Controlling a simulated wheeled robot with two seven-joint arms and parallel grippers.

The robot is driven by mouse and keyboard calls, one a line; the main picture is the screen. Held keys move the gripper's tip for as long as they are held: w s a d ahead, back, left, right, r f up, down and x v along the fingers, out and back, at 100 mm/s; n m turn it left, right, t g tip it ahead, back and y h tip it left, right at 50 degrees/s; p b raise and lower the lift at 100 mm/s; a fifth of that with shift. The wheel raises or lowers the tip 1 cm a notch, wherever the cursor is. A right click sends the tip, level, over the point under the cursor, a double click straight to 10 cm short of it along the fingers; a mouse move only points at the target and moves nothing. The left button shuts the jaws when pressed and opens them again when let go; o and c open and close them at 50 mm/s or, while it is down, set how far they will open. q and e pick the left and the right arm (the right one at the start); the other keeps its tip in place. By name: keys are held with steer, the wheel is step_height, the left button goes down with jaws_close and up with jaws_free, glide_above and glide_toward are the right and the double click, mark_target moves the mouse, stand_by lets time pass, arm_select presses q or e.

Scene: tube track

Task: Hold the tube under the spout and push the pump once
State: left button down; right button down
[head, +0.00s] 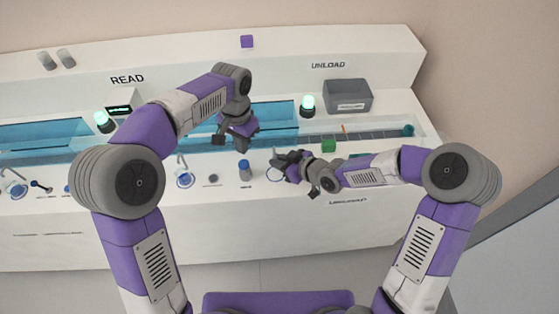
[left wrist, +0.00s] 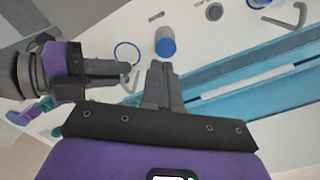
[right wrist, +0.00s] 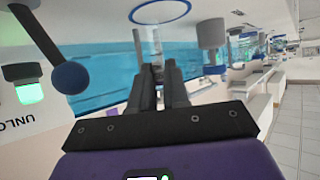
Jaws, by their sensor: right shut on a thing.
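My right gripper (head: 281,159) is shut on a thin, pale see-through tube (right wrist: 156,44), small and partly hidden between the fingers, above the bench beside a blue ring (head: 275,174). A curved spout (head: 181,161) stands over a blue ring mark (head: 185,180) on the bench's front strip, left of both grippers; it also shows at the top right of the left wrist view (left wrist: 296,16). A dark round disc (head: 213,179), perhaps the pump's push part, lies right of the spout. My left gripper (left wrist: 165,68) looks shut and empty, near the blue-capped grey cylinder (left wrist: 165,42).
The blue-capped cylinder stands between the disc and the ring (head: 245,170). A blue channel (head: 275,117) runs behind. A green block (head: 328,146), a grey bin (head: 348,95) and a green lamp (head: 307,105) are right. A dark ball on a stick (right wrist: 72,78) is close in the right wrist view.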

mark_target(243, 164)
arm_select(q)
steer(key=shift+w+a+n, duration=0.35)
steer(key=shift+n, duration=0.25)
steer(key=shift+f, duration=2.9)
steer(key=shift+f, duration=0.15)
steer(key=shift+f, duration=1.1)
steer(key=shift+r, duration=3.55)
